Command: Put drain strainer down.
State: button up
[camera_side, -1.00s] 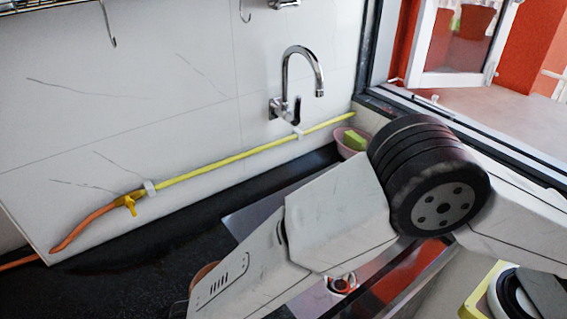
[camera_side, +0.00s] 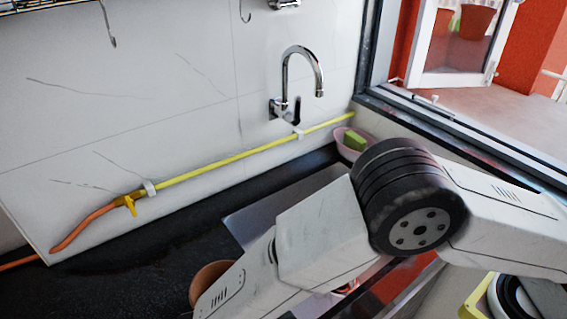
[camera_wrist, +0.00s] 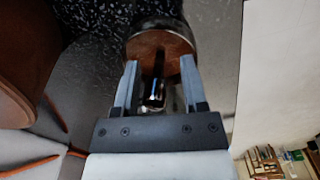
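In the wrist view, the drain strainer (camera_wrist: 160,41) appears as a round, shiny piece with a metal rim and a reddish-brown face, and a dark and chrome stem points back toward my gripper (camera_wrist: 159,64). My two fingers stand well apart, one on each side of the stem, with gaps visible beside it. Their tips overlap the round face in the picture; contact with its edge cannot be made out. In the side view my arm hides the gripper and the strainer.
A terracotta pot (camera_wrist: 20,62) stands close at left in the wrist view; its rim shows in the side view (camera_side: 206,281). A steel sink edge (camera_side: 241,219) borders the dark counter (camera_side: 130,270). A faucet (camera_side: 284,100), yellow hose (camera_side: 225,160) and pink bowl (camera_side: 342,147) are behind.

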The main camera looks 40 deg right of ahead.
jog(key=shift+r, duration=0.1)
dwell(0.3)
notch_tip(320, 180, up, 12)
jog(key=shift+r, duration=0.2)
dwell(0.5)
dwell(0.5)
jog(key=w+d+r+m, duration=0.2)
jog(key=w+d, duration=0.1)
jog(key=d, duration=0.5)
jog(key=w+d+r+m+t, duration=0.1)
jog(key=w+d+m, duration=0.2)
jog(key=d, duration=0.5)
jog(key=w+d+r+m, duration=0.2)
jog(key=d, duration=0.5)
jog(key=s+d+m, duration=0.3)
jog(key=d+m, duration=0.1)
jog(key=d, duration=0.6)
jog(key=s+d+m+t, duration=0.1)
jog(key=s+d+m, duration=0.3)
jog(key=d, duration=0.6)
jog(key=shift+s+d+r+t, duration=0.2)
jog(key=shift+s+r+t, duration=0.1)
